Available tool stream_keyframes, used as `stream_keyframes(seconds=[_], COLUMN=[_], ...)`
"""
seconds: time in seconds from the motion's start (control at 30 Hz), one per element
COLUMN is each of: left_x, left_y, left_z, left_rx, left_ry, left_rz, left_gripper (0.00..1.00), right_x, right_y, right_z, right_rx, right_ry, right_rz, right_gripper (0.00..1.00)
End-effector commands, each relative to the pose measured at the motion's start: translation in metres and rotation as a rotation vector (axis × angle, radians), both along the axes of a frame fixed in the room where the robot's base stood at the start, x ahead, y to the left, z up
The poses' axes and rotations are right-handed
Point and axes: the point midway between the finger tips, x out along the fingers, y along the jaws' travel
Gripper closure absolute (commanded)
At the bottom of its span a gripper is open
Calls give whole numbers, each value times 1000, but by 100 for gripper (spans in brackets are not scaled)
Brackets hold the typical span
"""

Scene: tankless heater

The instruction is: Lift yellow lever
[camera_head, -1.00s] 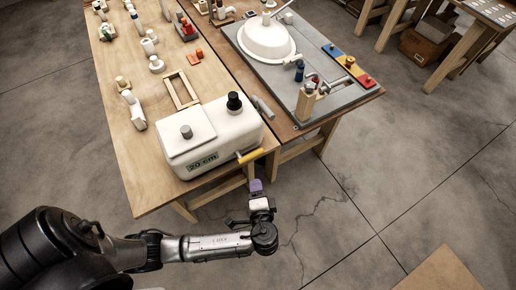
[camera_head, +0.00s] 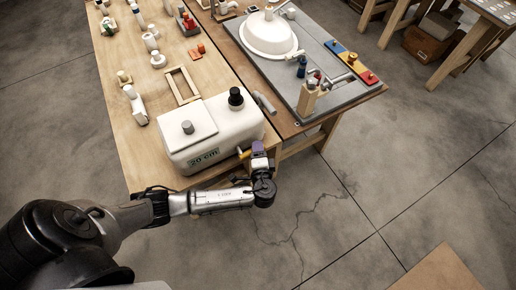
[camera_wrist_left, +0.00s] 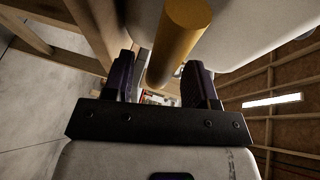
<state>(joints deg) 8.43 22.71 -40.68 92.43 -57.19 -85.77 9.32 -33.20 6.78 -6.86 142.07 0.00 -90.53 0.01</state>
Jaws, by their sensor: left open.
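The yellow lever (camera_head: 243,153) sticks out from the lower right of the white heater box (camera_head: 215,132). My left gripper (camera_head: 257,148) is at the lever's outer end and partly hides it. In the left wrist view the yellow lever (camera_wrist_left: 181,38) is a round bar running into the gap between the two dark fingers of the left gripper (camera_wrist_left: 160,78). The fingers are apart, with room on the left side of the lever; I cannot tell whether the right finger touches it. My right gripper is not in view.
The box stands at the front end of a wooden table (camera_head: 125,140) with several small fittings. Beside it, another table holds a grey board (camera_head: 268,72) with a white basin (camera_head: 268,36) and valves.

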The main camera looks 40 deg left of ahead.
Motion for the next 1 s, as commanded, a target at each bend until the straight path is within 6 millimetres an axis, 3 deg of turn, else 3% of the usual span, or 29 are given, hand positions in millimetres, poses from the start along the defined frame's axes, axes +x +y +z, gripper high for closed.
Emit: stream_keyframes(seconds=[0.53,1.0], left_x=[8,8], left_y=[10,9], left_z=[-2,-2], left_rx=[0,-1], left_ry=[0,1], left_rz=[1,1], left_gripper=[49,94], right_x=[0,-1], right_y=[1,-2], right_z=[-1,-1], right_rx=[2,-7], right_ry=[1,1], right_rz=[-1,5], right_gripper=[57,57])
